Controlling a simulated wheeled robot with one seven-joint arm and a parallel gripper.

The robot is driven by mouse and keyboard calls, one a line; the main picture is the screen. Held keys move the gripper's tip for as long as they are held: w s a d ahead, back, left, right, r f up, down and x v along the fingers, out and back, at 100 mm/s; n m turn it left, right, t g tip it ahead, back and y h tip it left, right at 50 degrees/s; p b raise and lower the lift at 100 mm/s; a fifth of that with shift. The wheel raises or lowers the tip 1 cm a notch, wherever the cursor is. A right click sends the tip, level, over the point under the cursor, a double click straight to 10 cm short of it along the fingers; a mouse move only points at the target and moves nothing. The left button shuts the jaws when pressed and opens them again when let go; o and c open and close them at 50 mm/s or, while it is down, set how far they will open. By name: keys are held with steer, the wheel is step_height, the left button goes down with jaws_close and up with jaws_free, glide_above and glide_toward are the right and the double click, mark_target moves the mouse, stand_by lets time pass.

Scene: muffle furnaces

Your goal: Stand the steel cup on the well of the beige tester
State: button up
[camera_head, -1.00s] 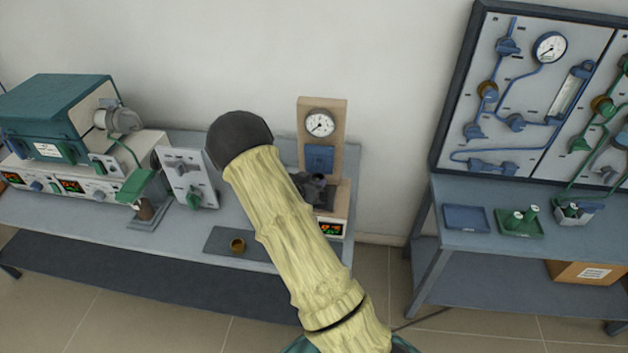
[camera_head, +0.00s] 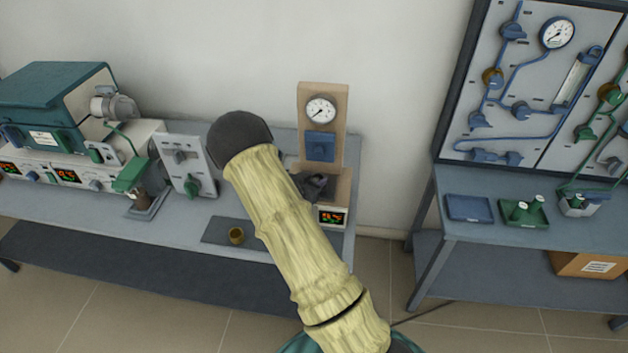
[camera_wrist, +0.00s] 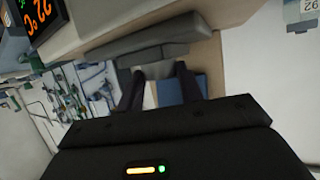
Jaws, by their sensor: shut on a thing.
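The beige tester (camera_head: 338,105) stands at the back right of the left bench, with a dial, a blue panel and a lit display. My gripper (camera_head: 316,186) is over its low front part, partly behind my own arm. In the wrist view, the two dark fingers of my gripper (camera_wrist: 160,85) are shut on a grey piece, which I take to be the steel cup (camera_wrist: 152,58). A wider grey band lies just beyond it. The tester's well is hidden, and I cannot tell whether the cup touches the tester.
A grey switch panel (camera_head: 183,165) and a teal furnace (camera_head: 55,95) stand further left. The right bench holds a blue tray (camera_head: 468,208) and a green tray (camera_head: 538,217).

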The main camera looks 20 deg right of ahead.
steer(key=o, duration=1.1)
steer(key=shift+w, duration=0.1)
steer(key=shift+s+a+r, duration=0.1)
steer(key=shift+s+a, duration=0.05)
steer(key=shift+s, duration=0.15)
steer(key=b+v, duration=0.1)
steer(key=v, duration=1.6)
steer(key=shift+w+a, duration=0.1)
steer(key=shift+w, duration=0.05)
